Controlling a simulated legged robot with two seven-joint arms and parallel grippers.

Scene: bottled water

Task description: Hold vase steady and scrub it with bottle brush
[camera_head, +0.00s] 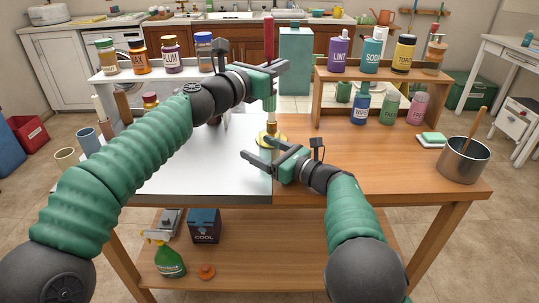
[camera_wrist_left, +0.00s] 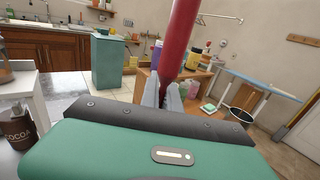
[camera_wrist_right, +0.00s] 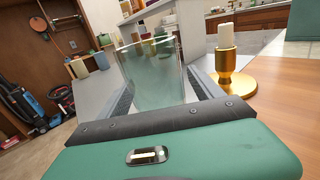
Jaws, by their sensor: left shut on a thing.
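My left gripper (camera_head: 275,74) is shut on a red handle (camera_head: 269,40), held upright above the table. The handle also stands between the fingers in the left wrist view (camera_wrist_left: 178,45). A pale part shows below the gripper in the head view, and I take the whole thing for the bottle brush. The clear glass vase (camera_wrist_right: 153,75) stands upright between the spread fingers of my right gripper (camera_wrist_right: 165,90) in the right wrist view. That gripper (camera_head: 258,149) is open low over the table. The vase is hard to make out in the head view.
A gold candle holder (camera_wrist_right: 233,80) with a white candle (camera_wrist_right: 226,38) stands just beside the vase. A steel pot (camera_head: 463,160) and a sponge (camera_head: 432,139) are at the right. Shelves with several bottles line the back. The front right tabletop (camera_head: 400,165) is clear.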

